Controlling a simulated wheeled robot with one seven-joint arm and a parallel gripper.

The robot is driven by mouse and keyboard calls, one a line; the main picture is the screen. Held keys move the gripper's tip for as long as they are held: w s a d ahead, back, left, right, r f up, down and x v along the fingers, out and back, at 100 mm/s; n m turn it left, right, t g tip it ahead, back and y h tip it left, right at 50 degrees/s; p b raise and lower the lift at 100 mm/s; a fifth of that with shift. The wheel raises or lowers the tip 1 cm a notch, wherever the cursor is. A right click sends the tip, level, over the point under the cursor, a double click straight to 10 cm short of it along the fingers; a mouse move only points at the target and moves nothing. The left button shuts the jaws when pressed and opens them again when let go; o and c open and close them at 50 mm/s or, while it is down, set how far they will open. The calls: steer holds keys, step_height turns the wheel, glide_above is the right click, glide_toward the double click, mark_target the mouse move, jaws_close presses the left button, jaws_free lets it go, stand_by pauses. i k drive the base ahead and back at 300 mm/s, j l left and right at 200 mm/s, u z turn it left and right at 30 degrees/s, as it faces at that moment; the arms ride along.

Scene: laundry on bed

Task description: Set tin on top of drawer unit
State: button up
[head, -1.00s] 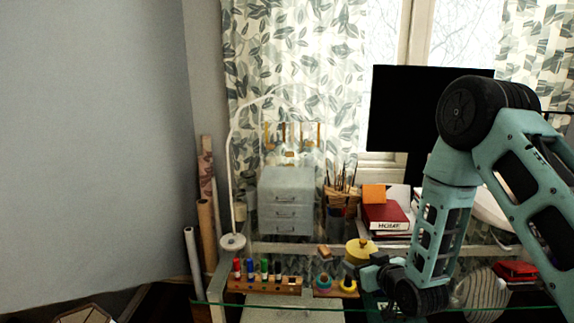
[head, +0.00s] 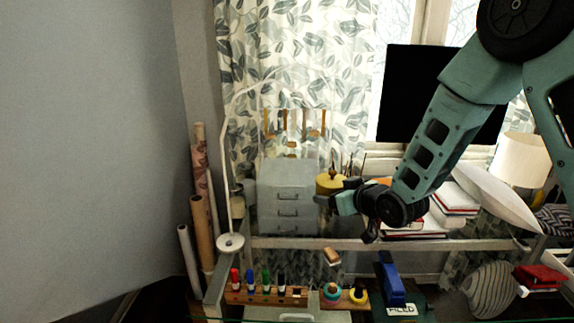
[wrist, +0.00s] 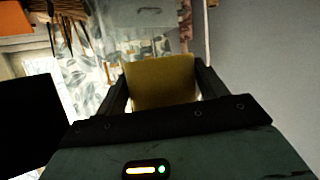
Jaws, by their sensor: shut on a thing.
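The tin is a round yellow tin with a dark knob on its lid (head: 330,185). My gripper (head: 338,197) is shut on it and holds it up beside the right side of the drawer unit, level with its upper drawers. In the wrist view the yellow tin (wrist: 160,82) sits between the two dark fingers. The drawer unit (head: 286,197) is a grey box with several drawers at the back left of the desk. Its top (head: 285,170) looks bare. Part of the drawer unit also shows at the top of the wrist view (wrist: 140,12).
A white lamp (head: 230,243) with a curved arm stands left of the drawer unit. Brushes (head: 352,165) stand behind the tin. A marker rack (head: 265,294), tape rolls (head: 345,293) and a blue stapler (head: 391,280) are in front. Books (head: 455,200) and a monitor (head: 400,95) are at the right.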

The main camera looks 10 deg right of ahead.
mark_target(304, 178)
steer(key=i, duration=1.05)
